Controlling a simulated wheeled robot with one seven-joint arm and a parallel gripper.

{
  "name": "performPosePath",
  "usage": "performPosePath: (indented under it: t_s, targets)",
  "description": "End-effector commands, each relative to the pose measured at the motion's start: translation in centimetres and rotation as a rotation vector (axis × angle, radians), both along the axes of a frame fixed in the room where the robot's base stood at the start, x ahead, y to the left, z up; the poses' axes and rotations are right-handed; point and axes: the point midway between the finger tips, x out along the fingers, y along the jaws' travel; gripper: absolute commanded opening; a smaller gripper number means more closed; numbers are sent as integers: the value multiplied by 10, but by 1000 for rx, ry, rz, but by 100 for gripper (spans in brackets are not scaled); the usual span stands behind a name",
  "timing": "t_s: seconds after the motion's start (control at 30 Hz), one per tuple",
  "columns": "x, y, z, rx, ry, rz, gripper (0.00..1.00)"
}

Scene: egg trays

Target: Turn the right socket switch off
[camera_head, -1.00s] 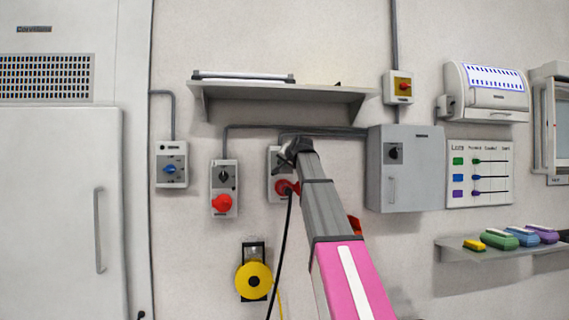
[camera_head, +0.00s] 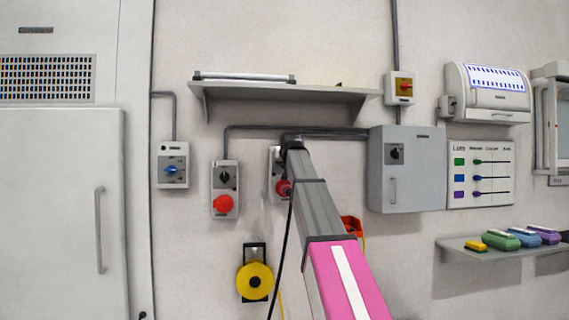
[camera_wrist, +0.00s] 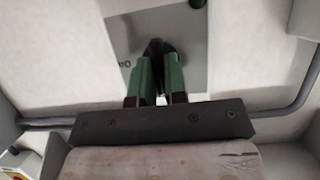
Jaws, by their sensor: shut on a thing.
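The right socket (camera_head: 273,165) is a grey wall box mostly hidden behind my arm in the head view, with a red plug (camera_head: 283,188) and a black cable below. In the wrist view its grey plate (camera_wrist: 195,60) fills the upper middle. My gripper (camera_wrist: 158,62) has its green fingers close together around the dark switch knob (camera_wrist: 157,47), shut on it. The fingers are hidden in the head view by my arm. The knob's setting is hard to read because the fingers cover it.
The left socket (camera_head: 214,190) has a black knob and red plug. A blue-knob switch (camera_head: 158,178) hangs further left. A shelf (camera_head: 330,93) juts out above the sockets. A grey cabinet (camera_head: 420,165) stands to the right, and a yellow reel (camera_head: 241,282) hangs below.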

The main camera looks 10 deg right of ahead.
Motion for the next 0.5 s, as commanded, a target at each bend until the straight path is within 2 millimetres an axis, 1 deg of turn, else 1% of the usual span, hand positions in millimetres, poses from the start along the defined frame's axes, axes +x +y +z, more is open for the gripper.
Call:
performPosePath:
  t_s: [0.43, 0.47, 0.5]
  targets:
    - [-1, 0, -1, -13, 3, 1, 0]
    - [-1, 0, -2, -13, 3, 1, 16]
    - [-1, 0, -1, -13, 3, 1, 29]
